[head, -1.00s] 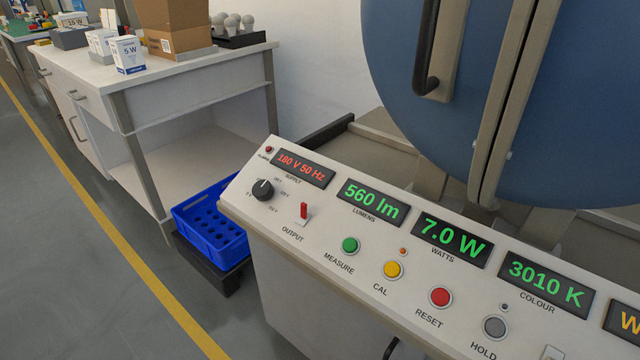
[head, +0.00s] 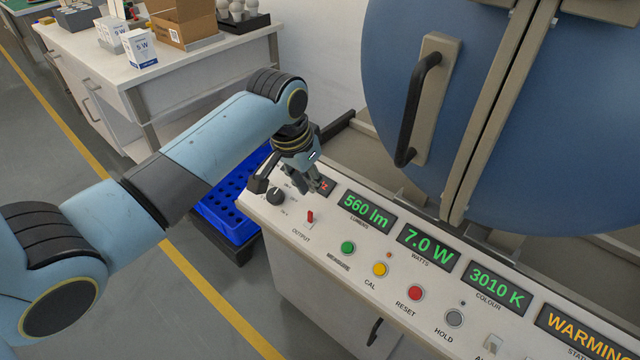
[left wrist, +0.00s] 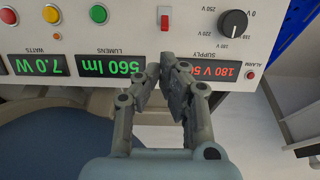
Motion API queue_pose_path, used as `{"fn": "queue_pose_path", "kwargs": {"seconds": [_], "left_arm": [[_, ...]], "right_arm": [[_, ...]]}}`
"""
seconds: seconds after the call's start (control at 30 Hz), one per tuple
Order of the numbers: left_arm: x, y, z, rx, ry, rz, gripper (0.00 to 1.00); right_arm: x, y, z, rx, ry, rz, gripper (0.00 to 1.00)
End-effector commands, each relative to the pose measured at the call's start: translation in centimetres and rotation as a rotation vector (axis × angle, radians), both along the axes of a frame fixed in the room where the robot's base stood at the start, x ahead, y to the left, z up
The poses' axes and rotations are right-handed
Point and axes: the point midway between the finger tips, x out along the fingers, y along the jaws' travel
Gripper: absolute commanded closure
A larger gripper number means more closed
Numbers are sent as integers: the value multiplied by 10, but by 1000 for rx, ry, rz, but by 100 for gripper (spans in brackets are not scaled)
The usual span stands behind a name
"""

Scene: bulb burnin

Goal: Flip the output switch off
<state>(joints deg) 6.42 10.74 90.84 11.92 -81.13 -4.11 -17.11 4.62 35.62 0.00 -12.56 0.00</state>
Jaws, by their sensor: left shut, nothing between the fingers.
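The red output switch (head: 310,216) stands on the white sloped control panel (head: 330,244), above the OUTPUT label. It also shows in the left wrist view (left wrist: 165,22), just beyond my fingertips. My left gripper (head: 318,188) is shut and empty over the supply display, close to the switch in the picture but apart from it. In the left wrist view its fingers (left wrist: 166,60) meet below the switch and partly cover the red supply display (left wrist: 216,72). The black supply knob (head: 276,195) sits left of the switch. My right gripper is not in view.
Green (head: 348,247), yellow (head: 380,269) and red (head: 415,292) buttons lie right of the switch. The blue sphere (head: 450,110) with its black handle rises behind the panel. A blue crate (head: 226,218) stands left of it, and a bench (head: 100,62) holds boxes.

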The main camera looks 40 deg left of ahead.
Motion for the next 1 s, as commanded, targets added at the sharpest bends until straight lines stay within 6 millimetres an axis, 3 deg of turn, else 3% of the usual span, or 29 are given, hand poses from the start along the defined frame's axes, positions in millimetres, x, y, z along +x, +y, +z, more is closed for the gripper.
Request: {"fn": "queue_pose_path", "kwargs": {"seconds": [0.1,0.47,1.0], "left_arm": [[5,0,14,0,-10,-5,100],[6,-1,10,-1,-10,-4,100],[29,-3,-72,-2,-9,-4,100]], "right_arm": [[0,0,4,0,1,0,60],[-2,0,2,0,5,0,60],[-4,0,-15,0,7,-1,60]]}}
